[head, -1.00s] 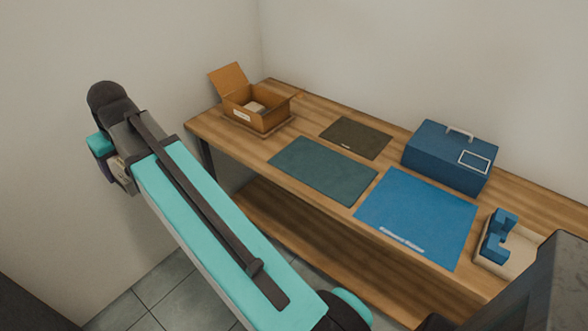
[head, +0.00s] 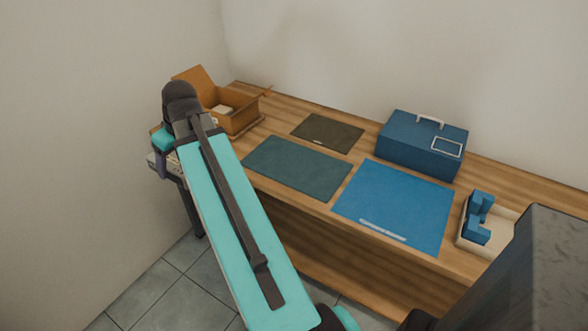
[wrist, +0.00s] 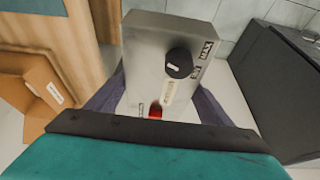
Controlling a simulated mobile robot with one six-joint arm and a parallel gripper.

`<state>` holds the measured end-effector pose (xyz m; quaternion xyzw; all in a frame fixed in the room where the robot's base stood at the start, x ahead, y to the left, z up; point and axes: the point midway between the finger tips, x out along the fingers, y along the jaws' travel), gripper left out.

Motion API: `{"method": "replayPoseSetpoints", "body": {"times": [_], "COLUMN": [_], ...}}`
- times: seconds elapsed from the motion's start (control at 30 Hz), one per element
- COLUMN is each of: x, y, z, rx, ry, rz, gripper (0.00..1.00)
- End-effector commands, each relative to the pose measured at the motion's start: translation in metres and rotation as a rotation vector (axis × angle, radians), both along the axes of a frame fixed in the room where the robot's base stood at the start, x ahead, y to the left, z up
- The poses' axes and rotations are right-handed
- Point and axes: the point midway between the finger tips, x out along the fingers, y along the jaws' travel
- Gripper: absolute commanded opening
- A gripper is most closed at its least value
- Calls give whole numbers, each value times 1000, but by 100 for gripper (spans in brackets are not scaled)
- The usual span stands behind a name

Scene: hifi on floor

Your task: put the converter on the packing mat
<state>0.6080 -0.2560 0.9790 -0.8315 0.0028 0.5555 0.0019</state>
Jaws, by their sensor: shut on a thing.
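My gripper (wrist: 158,98) is shut on the converter (wrist: 150,45), a grey box with a black round knob, a red part and "MAX" lettering. The dark purple fingers hold it from both sides in the wrist view. In the head view my gripper is mostly hidden behind the arm's end, off the table's left end. Three mats lie on the table: a dark green one (head: 297,167), a dark brown one (head: 327,132) and a blue one (head: 395,203) with a pale strip at its front. I cannot read which is the packing mat. All three look bare.
An open cardboard box (head: 233,118) with a pale item in it stands at the table's left end, close to my arm. A blue case (head: 420,145) with a handle stands at the back. A tray (head: 470,236) with blue blocks is at the right. The wooden table (head: 300,215) has a lower shelf.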

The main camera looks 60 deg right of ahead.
Motion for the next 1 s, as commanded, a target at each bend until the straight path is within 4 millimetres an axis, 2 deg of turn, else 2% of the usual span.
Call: {"method": "replayPoseSetpoints", "body": {"times": [0.1,0.4,1.0], "x": [-16,-57,-151], "y": [-23,-72,-154], "z": [-10,-31,-70], "rx": [0,1,0], "ry": [-2,-2,-2], "rz": [-4,-5,-4], "gripper": [20,20,20]}}
